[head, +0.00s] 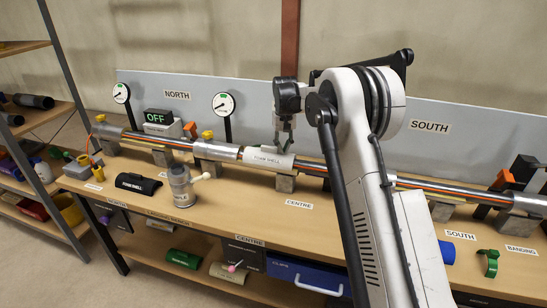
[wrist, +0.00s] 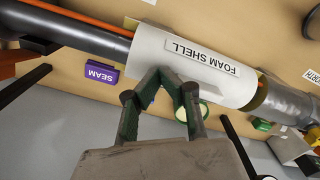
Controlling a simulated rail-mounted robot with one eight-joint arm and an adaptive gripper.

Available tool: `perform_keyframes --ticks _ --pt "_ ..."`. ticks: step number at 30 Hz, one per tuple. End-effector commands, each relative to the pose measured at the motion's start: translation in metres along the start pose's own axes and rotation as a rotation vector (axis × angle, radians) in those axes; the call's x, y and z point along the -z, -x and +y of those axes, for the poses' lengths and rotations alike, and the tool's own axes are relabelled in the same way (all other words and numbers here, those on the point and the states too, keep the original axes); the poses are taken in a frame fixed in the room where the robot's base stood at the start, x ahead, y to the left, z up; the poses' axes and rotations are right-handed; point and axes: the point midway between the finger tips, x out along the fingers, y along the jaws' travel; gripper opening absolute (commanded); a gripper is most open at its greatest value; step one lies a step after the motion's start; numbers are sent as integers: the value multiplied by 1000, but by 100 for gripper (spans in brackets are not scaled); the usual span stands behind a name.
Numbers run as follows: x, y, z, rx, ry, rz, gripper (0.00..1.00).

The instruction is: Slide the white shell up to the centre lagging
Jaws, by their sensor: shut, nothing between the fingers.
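The white shell (head: 269,159), labelled FOAM SHELL, sits around the pipe near the middle of the bench; it also shows in the wrist view (wrist: 190,62). The silver centre lagging (head: 217,151) is on the pipe to its left in the head view. In the wrist view, the lagging (wrist: 287,102) is at the right, with a narrow gap of bare pipe and orange line between it and the shell. My gripper (head: 284,146) is shut and empty at the shell. Its fingertips (wrist: 166,76) overlap the shell's edge in the wrist view; I cannot tell whether they touch.
Pipe stands (head: 285,183) carry the pipe along the bench. A yellow-capped valve (head: 208,135) and a gauge (head: 223,104) stand left of the shell. A grey canister (head: 180,186) and a black shell (head: 138,183) are on the bench in front. A purple SEAM block (wrist: 102,75) lies by the pipe.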

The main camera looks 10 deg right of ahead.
Motion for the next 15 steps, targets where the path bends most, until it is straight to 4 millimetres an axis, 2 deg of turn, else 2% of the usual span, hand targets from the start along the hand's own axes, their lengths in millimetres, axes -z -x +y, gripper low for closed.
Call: perform_keyframes --ticks 15 --pt "7 0 -12 0 2 0 0"
